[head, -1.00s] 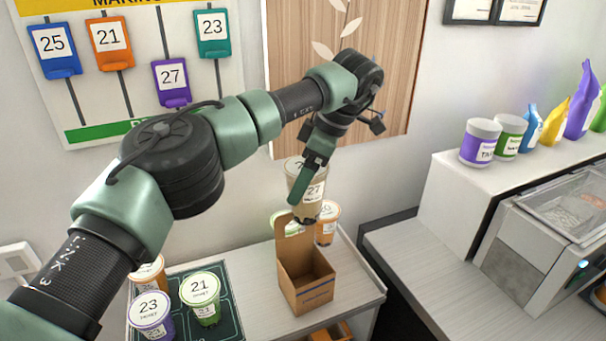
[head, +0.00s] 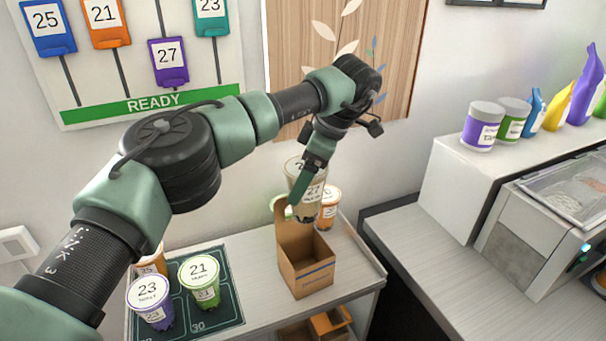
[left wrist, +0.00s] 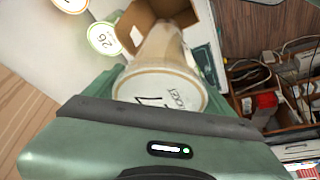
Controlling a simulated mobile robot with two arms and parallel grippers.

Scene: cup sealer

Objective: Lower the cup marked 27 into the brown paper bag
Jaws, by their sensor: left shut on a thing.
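The cup marked 27 (head: 311,205) is a clear cup with tan contents and a white lid. My left gripper (head: 303,188) is shut on it and holds it upright, above and behind the open paper bag. The cup also shows in the left wrist view (left wrist: 160,88), where the lid is close to the camera and the bag (left wrist: 140,22) lies beyond it. The brown paper bag (head: 306,278) stands open on the counter, with a tall back flap partly behind the cup. My right gripper is in neither view.
An orange cup (head: 331,205) and a mostly hidden green-lidded cup (head: 281,207) stand behind the bag. Cups 23 (head: 150,300) and 21 (head: 200,280) and an orange one stand on the dark tray (head: 228,310) at left. Counter between tray and bag is clear.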

